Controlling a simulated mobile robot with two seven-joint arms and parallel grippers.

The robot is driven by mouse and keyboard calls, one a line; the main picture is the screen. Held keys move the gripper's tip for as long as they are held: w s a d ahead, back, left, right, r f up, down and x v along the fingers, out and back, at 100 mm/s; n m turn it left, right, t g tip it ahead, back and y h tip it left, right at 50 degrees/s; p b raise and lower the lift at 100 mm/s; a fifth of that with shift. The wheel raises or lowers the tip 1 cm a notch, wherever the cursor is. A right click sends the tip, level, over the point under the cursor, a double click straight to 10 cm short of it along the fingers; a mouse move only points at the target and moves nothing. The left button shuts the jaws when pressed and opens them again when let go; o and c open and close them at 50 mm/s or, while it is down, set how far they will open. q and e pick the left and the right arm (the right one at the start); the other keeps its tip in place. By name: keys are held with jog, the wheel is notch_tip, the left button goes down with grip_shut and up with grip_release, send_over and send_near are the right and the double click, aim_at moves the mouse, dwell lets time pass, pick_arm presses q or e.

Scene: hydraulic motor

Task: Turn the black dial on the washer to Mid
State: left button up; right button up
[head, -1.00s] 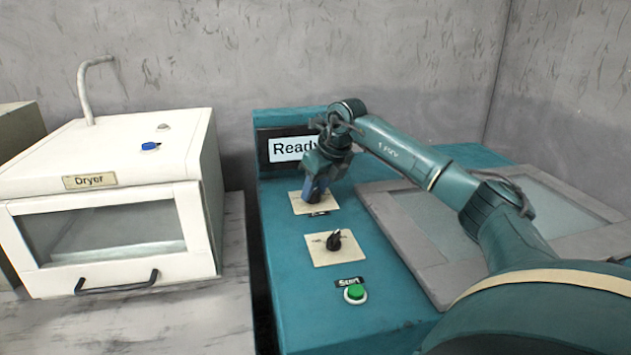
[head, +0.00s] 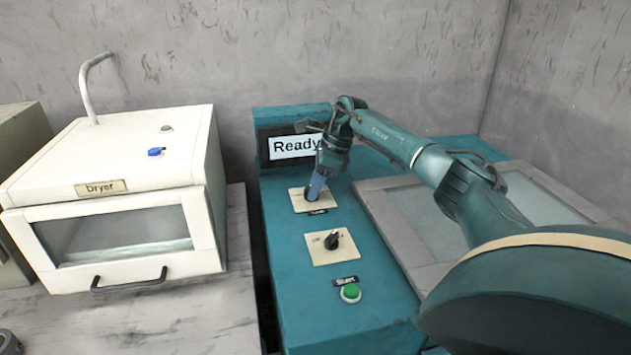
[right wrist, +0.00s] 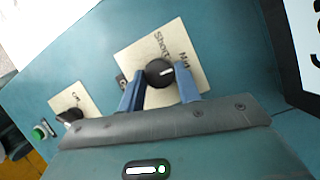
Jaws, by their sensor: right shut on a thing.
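The washer (head: 285,270) is a teal machine with two black dials on cream plates. The far black dial shows in the right wrist view (right wrist: 158,73), on a plate (right wrist: 125,50) lettered "Short" and "Mid". Its white mark points right in that view, toward the "Mid" side. My right gripper (head: 315,191) reaches down onto this far dial, and its blue fingers (right wrist: 160,82) are shut on the dial, one on each side. In the head view the gripper mostly hides this dial. My left gripper is not in view.
A nearer dial (head: 332,240) and a green Start button (head: 350,292) sit on the washer's top. A screen (head: 293,147) reads "Ready". A framed glass lid (head: 400,240) lies to the right. A white dryer (head: 110,215) stands to the left.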

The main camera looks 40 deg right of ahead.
jog(key=shift+n, duration=0.3)
dwell(0.4)
jog(key=o, duration=1)
jog(key=shift+c, duration=0.2)
jog(key=v, duration=1.3)
jog(key=shift+w+r, duration=0.2)
